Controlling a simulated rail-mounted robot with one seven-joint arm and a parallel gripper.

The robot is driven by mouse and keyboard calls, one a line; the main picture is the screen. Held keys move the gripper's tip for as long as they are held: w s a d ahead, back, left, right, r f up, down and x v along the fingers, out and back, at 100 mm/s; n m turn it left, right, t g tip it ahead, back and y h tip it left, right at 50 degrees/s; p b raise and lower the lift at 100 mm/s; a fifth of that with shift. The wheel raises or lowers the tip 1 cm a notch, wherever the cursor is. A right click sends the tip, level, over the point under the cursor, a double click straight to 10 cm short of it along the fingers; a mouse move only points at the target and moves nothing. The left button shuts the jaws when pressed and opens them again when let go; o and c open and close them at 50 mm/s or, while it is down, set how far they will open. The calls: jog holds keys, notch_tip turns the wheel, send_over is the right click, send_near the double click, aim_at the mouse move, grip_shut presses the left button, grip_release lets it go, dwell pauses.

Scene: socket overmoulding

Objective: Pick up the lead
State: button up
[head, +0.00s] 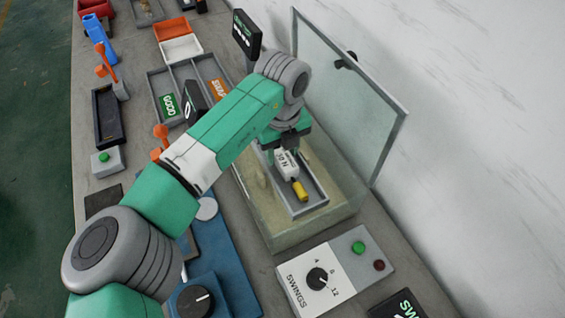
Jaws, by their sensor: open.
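A short piece with a white lettered body (287,164) and a yellow end (300,191) lies in a narrow grey tray (311,207); it looks like the lead. The tray sits inside a clear-walled box (268,222). My gripper (282,152) is open, pointing down at the far end of the white body. My arm and wrist hide part of the tray and the fingertips, so I cannot tell whether the fingers touch the piece.
A tilted clear panel (352,95) stands along the box's right side. A white SWINGS panel (314,282) with a dial lies in front. Behind my arm are a divided tray with GOOD and orange labels (183,82), a black tray (107,118) and orange-handled levers (107,62).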

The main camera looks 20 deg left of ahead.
aim_at(282, 154)
jog(key=shift+f, duration=0.8)
jog(key=shift+r, duration=0.1)
jog(key=c, duration=0.8)
notch_tip(282, 154, up, 10)
jog(key=p, duration=0.3)
jog(key=shift+p, duration=0.4)
jog(key=shift+c, duration=0.2)
